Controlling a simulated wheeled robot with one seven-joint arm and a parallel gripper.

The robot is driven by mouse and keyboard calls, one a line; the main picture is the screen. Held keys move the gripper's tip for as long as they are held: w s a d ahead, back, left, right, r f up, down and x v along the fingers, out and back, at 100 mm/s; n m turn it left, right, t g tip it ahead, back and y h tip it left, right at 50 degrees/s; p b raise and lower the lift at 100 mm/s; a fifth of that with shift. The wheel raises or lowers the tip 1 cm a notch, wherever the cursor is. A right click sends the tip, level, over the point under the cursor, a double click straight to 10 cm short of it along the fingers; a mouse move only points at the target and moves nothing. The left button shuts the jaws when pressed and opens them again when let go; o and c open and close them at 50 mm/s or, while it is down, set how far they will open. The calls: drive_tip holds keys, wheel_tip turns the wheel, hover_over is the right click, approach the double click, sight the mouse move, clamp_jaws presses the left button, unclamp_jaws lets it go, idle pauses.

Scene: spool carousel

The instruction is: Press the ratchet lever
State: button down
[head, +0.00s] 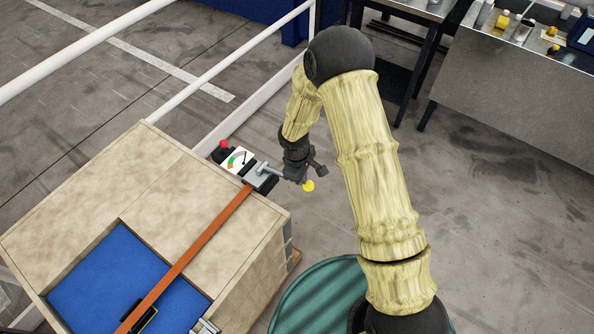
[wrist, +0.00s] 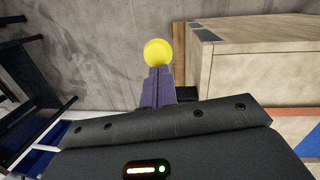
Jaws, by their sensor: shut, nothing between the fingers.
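The ratchet (head: 260,177) sits on the wooden crate's edge, on an orange strap (head: 195,250). Its grey lever (head: 272,173) sticks out to the right, past the crate's edge. A yellow knob (head: 308,186) shows just beyond my gripper (head: 297,178), which hides part of what lies between lever and knob. In the wrist view the yellow knob (wrist: 157,52) appears right at the tips of my gripper (wrist: 158,75). The fingers are shut with nothing between them. I cannot tell whether they touch the knob or lever.
The wooden crate (head: 165,180) has a blue recessed area (head: 105,275). White rails (head: 225,70) run behind the crate. A metal table (head: 510,75) with small items stands at the upper right.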

drive_tip(key=f+b, duration=0.2)
drive_tip(key=s+d+f+b, duration=0.1)
drive_tip(key=f, duration=0.1)
drive_tip(key=shift+s+d+f+b, duration=0.15)
drive_tip(key=shift+s+b, duration=0.15)
wheel_tip(320, 180, up, 4)
drive_tip(key=w+a+r+p, duration=0.1)
drive_tip(key=a+p, duration=0.1)
drive_tip(key=p, duration=0.1)
wheel_tip(320, 180, up, 9)
drive_tip(key=b, duration=0.2)
hover_over(306, 187)
drive_tip(key=s+a, duration=0.1)
drive_tip(key=shift+f, duration=0.1)
idle(0.7)
drive_tip(key=shift+w+p, duration=0.1)
drive_tip(key=shift+p, duration=0.25)
